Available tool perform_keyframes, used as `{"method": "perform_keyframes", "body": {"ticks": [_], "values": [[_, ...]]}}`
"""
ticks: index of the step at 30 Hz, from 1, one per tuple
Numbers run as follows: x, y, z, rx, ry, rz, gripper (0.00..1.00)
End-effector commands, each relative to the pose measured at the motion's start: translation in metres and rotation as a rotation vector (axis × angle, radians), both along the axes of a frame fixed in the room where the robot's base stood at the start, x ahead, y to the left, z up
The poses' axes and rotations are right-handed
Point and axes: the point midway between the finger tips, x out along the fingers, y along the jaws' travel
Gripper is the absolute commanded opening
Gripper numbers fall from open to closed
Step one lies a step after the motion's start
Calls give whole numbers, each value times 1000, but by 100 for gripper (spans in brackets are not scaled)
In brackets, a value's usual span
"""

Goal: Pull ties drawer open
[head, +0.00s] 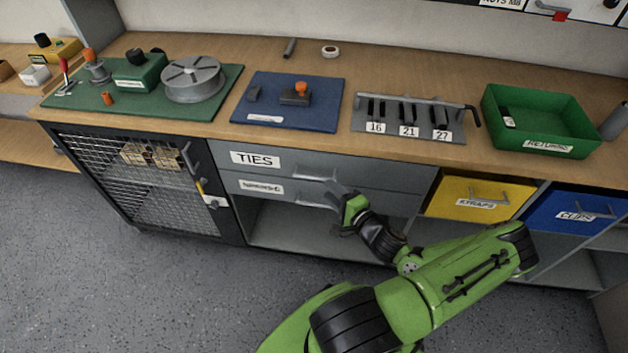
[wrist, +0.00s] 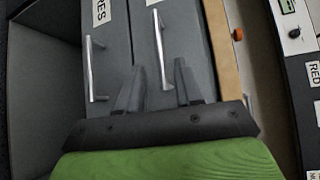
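The ties drawer (head: 375,172) is the upper grey drawer under the bench, labelled TIES, and looks shut. Its bar handle (head: 316,178) is partly visible in the head view. In the wrist view the handle (wrist: 161,48) lies lengthwise on the drawer front (wrist: 185,35), with its near end between my fingers. My gripper (wrist: 157,82) is open, one finger on each side of the handle's line; I cannot tell whether either touches it. In the head view my gripper (head: 340,192) is in front of the drawers, and its fingertips are hard to make out.
A second labelled grey drawer (head: 285,191) with its own handle (wrist: 93,70) sits just below, also shut. An open shelf space is underneath. A mesh cabinet (head: 140,180) stands left; yellow (head: 475,199) and blue (head: 570,213) bins are right. Floor in front is clear.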

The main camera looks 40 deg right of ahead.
Motion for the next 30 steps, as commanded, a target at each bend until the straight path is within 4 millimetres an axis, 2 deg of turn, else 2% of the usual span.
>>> {"method": "perform_keyframes", "body": {"ticks": [3, 9, 13, 20, 27, 30], "values": [[31, -2, -6, -3, -2, 5, 35], [66, -7, -11, -2, 0, 3, 35], [75, -9, -11, 0, 1, 2, 35], [76, -9, -11, 0, 1, 1, 35], [76, -9, -11, 0, 1, 2, 0], [76, -9, -11, -1, 1, 2, 0]]}}
